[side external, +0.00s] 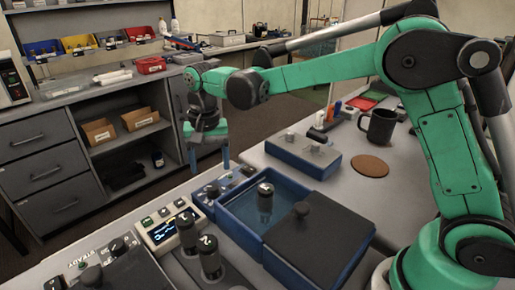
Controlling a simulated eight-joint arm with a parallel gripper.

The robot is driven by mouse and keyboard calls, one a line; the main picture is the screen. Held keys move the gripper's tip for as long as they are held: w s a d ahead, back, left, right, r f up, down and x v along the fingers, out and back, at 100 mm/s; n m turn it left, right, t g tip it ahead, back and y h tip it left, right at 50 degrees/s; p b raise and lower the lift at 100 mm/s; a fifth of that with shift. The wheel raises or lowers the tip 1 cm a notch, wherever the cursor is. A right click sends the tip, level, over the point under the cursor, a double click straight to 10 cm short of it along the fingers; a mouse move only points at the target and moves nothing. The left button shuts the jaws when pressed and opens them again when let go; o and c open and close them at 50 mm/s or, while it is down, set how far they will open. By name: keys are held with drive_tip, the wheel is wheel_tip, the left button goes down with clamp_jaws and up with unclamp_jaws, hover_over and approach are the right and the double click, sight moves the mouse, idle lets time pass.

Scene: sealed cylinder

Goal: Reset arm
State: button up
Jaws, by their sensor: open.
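My green arm reaches across the work table from the right. My gripper (209,166) points down with its two blue fingers apart and nothing between them. It hangs near the table's far left edge, beyond the blue box (236,210). A black cylinder (265,198) with a white mark on top stands upright in the open part of that box, apart from my gripper. Two more black cylinders, one marked 2 (209,256) and another (187,234), stand upright left of the box.
A small display unit (166,233) and a control panel (110,268) are at the left. A blue block with knobs (303,157), a black mug (381,126) and a brown coaster (370,166) stand behind the box. Grey drawers (48,160) line the back left.

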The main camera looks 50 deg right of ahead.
drive_tip(key=s+d+r+n+t, duration=0.2)
drive_tip(key=s+d+n+t, duration=0.1)
drive_tip(key=s, duration=0.4)
drive_tip(key=s+d+r+n+t, duration=0.1)
drive_tip(key=s+d+n+t, duration=0.2)
drive_tip(key=s, duration=0.4)
drive_tip(key=shift+d+r+n+t, duration=0.3)
drive_tip(key=shift+r+n+t, duration=0.1)
drive_tip(key=shift+t, duration=0.2)
